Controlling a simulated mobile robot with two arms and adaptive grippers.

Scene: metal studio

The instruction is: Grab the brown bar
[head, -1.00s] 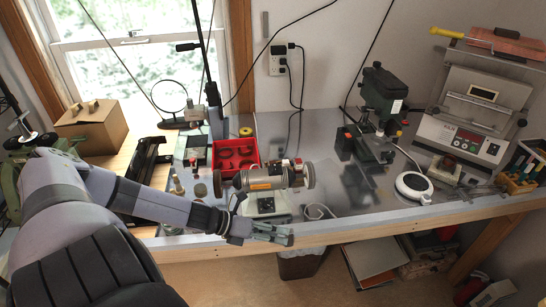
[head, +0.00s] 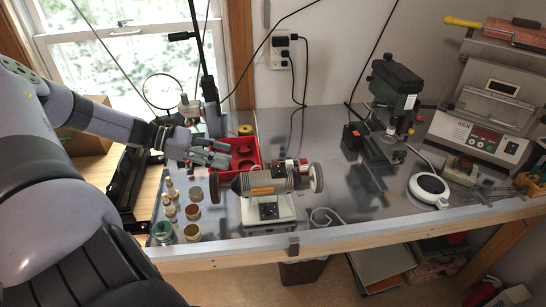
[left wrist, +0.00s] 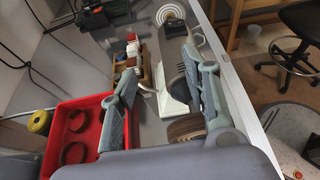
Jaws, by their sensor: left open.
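My left gripper (head: 212,153) is open, with nothing between its fingers. In the head view it is over the left part of the red tray (head: 236,152). In the left wrist view its fingers (left wrist: 160,92) stand wide apart. Small brown, red and white blocks (head: 290,164) sit just behind the polishing machine (head: 268,182). In the left wrist view a brown piece (left wrist: 143,72) shows there, beyond the fingertips; it may be the brown bar, but it is small and partly hidden. My right gripper is in neither view.
Small bottles and jars (head: 192,212) stand at the bench's front left. A yellow roll (head: 245,130) is behind the tray. A green drill press (head: 388,105) and a white round device (head: 429,188) stand to the right. The metal bench top (head: 345,200) has clear room right of the polisher.

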